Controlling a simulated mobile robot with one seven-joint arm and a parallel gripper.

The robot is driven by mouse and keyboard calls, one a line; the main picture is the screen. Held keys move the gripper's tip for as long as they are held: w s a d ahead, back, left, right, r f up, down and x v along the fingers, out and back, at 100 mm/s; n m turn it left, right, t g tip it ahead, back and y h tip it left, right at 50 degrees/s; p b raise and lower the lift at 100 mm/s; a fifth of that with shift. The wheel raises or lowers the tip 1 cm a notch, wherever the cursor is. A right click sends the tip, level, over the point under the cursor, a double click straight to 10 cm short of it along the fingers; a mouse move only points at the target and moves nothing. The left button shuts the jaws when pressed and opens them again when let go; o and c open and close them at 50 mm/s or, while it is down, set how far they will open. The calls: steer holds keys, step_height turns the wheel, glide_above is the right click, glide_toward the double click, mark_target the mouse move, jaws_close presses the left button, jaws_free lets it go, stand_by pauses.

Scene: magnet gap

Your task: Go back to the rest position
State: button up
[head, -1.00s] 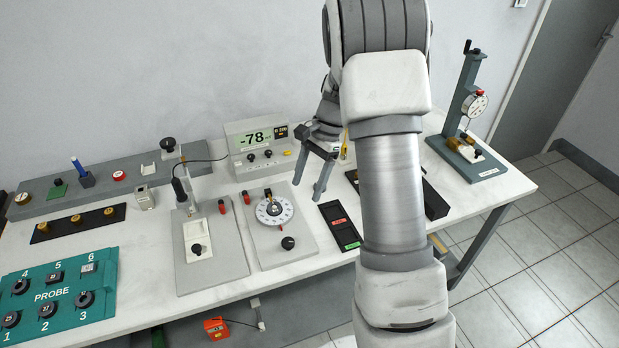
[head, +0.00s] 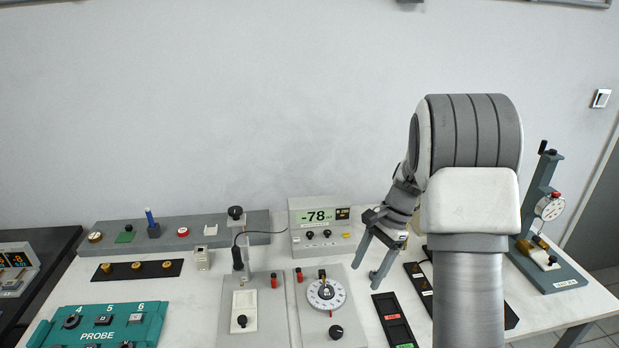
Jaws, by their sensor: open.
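My gripper (head: 368,268) is open in the head view and points down above the white table (head: 190,318). Nothing shows between its fingers. It hangs apart from the grey meter (head: 319,226), which reads -78, and from the round dial plate (head: 326,294) to its left. My forearm and elbow fill the right of the view and hide part of the table behind them.
A dial gauge stand (head: 550,225) stands at the right end. A black tray with red and green labels (head: 394,318) lies below my gripper. A teal PROBE block (head: 100,330) sits front left. A grey rack (head: 180,231) lies along the back.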

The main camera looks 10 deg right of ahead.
steer(key=s+a+r+n+t+h, duration=0.1)
steer(key=s+a+r+n+t, duration=0.15)
steer(key=s+r, duration=0.35)
steer(key=s+a+r+n+t+h, duration=0.1)
steer(key=s+a+r+n, duration=0.25)
steer(key=r, duration=0.45)
steer(key=s+r+n+t+h, duration=0.1)
steer(key=s+r+n+t, duration=0.1)
steer(key=s, duration=0.4)
steer(key=s+a+r+n+t+h, duration=0.1)
steer(key=s+r+n, duration=0.1)
steer(key=s+n, duration=0.3)
steer(key=shift+s+n+t, duration=0.3)
steer(key=shift+s+t, duration=0.05)
steer(key=shift+s, duration=0.85)
steer(key=shift+f, duration=0.1)
